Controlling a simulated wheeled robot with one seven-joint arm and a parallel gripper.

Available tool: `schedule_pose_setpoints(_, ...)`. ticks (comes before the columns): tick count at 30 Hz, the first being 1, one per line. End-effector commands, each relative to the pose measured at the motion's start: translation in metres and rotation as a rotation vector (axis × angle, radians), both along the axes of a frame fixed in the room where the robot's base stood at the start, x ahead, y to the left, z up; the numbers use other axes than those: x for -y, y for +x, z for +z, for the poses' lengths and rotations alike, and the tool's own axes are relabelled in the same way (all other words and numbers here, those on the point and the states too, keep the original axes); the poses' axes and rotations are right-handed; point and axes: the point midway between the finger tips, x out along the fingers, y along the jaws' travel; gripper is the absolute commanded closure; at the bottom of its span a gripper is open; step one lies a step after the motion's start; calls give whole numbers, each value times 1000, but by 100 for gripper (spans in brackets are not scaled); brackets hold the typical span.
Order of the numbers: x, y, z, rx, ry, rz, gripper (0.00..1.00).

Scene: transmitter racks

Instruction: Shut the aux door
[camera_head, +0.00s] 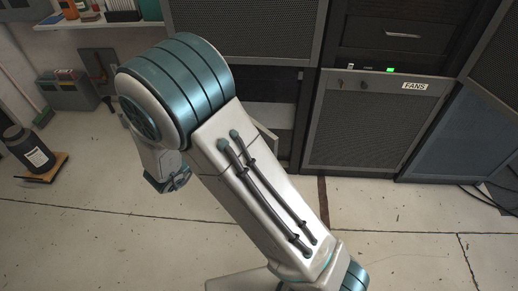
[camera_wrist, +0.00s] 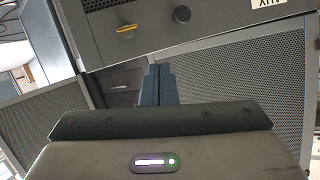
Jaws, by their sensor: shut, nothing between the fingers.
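The aux door's label (camera_wrist: 268,3) shows upside down at the top right of the wrist view. It is on a grey panel (camera_wrist: 215,22) with a yellow-handled latch (camera_wrist: 127,31) and a round knob (camera_wrist: 182,14). A gap with dark drawer fronts (camera_wrist: 120,88) shows behind the fingers. In the head view the bay left of the fans door stands open, with a pale edge (camera_head: 267,137) beside my arm. My arm hides most of it, so I cannot tell the door's angle. My gripper (camera_wrist: 158,72) is shut and empty, its tips just below the panel's edge in the picture.
The fans door (camera_head: 365,125) is flush in the rack to the right. A black bottle (camera_head: 30,150) on a wooden base and a grey-green box (camera_head: 70,92) are at the left. The foreground floor (camera_head: 400,225) is clear; cables lie at the far right.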

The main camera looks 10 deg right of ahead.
Motion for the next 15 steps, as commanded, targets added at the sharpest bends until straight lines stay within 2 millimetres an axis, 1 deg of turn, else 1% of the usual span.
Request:
schedule_pose_setpoints(1, -1, -13, -19, 4, -77, -54, 100)
schedule_pose_setpoints(3, 1, -31, -28, 16, -172, -130, 100)
schedule_pose_setpoints(7, 1, -58, -36, 32, -308, -229, 100)
schedule_pose_setpoints(9, 1, -68, -37, 37, -353, -262, 100)
schedule_pose_setpoints(11, 1, -72, -37, 39, -376, -278, 100)
schedule_pose_setpoints(15, 10, -71, -36, 42, -391, -293, 100)
